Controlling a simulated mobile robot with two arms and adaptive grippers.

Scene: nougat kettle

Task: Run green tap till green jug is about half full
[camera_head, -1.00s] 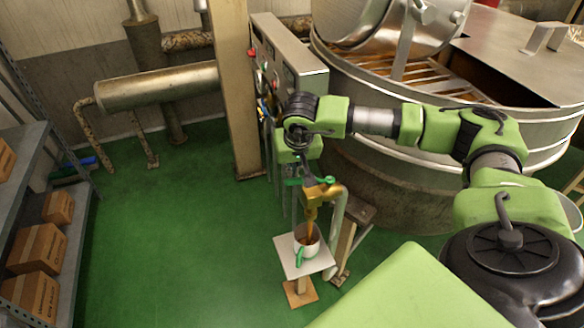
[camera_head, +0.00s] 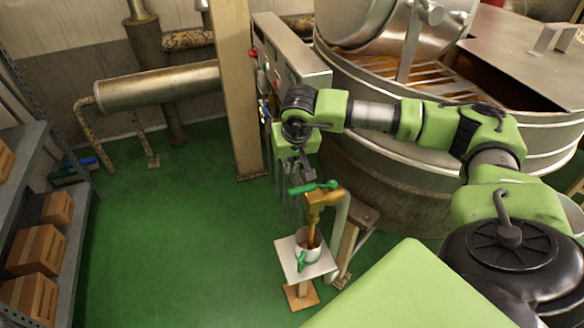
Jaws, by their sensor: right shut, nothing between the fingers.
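The green tap handle (camera_head: 313,187) sits on top of a brass tap (camera_head: 318,203) on a pipe. A brown stream runs from the spout into the jug. The jug (camera_head: 314,254) is white with a green handle (camera_head: 302,261) and stands upright under the spout on a small white stand (camera_head: 287,262). Brown liquid shows inside it; its exact level is hard to tell. My right gripper (camera_head: 306,176) is shut and empty, just above the tap handle; whether it touches the handle is unclear. My left gripper is not in view.
A large metal kettle (camera_head: 385,165) stands behind my right arm. A control box (camera_head: 290,60) and a wooden post (camera_head: 240,100) are at the back. A shelf with cardboard boxes (camera_head: 37,248) is at the left. The green floor (camera_head: 170,220) between is clear.

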